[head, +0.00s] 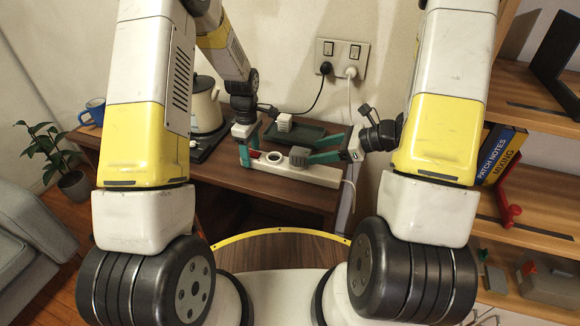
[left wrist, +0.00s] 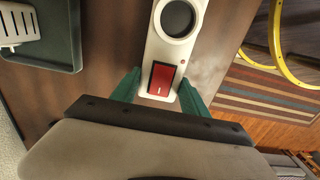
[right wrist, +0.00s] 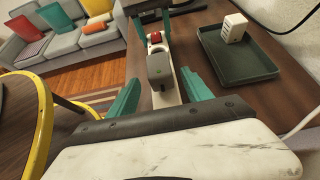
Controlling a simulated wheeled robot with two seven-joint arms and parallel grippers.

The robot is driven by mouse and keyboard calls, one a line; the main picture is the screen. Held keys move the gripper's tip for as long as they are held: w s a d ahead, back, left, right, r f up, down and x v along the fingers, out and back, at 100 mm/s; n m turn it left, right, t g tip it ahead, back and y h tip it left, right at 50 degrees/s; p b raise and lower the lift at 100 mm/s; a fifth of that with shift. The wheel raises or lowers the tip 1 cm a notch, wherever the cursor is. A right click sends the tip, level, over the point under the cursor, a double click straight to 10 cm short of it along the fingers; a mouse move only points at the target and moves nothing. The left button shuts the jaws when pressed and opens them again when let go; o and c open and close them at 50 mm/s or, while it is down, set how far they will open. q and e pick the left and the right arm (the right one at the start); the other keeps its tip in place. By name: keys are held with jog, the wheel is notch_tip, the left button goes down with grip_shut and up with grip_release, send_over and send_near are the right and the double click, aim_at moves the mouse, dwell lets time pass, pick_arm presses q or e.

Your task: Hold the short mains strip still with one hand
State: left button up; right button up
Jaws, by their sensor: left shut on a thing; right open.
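The short white mains strip (head: 318,174) lies on the brown wooden table. It has a red rocker switch (left wrist: 161,79) at one end and a round empty socket (left wrist: 178,18) beside it. A grey plug-like block (head: 299,157) sits on the strip further along; it also shows in the right wrist view (right wrist: 160,68). My left gripper (left wrist: 160,88) is shut on the strip at the switch end, with one teal finger on each side. My right gripper (right wrist: 160,92) is open, its teal fingers apart either side of the grey block, touching nothing that I can see.
A dark green tray (right wrist: 245,70) holding a white slotted adapter (right wrist: 235,27) lies behind the strip. A pot (head: 205,104) on a dark base stands at left. A wall socket (head: 342,58) has black and white plugs with hanging cables. Shelves stand at right.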

aim_at(304, 152)
jog(key=shift+x, duration=2.8)
jog(key=shift+c, duration=0.2)
grip_shut()
jog(key=shift+r, duration=1.8)
jog(key=shift+r, duration=0.15)
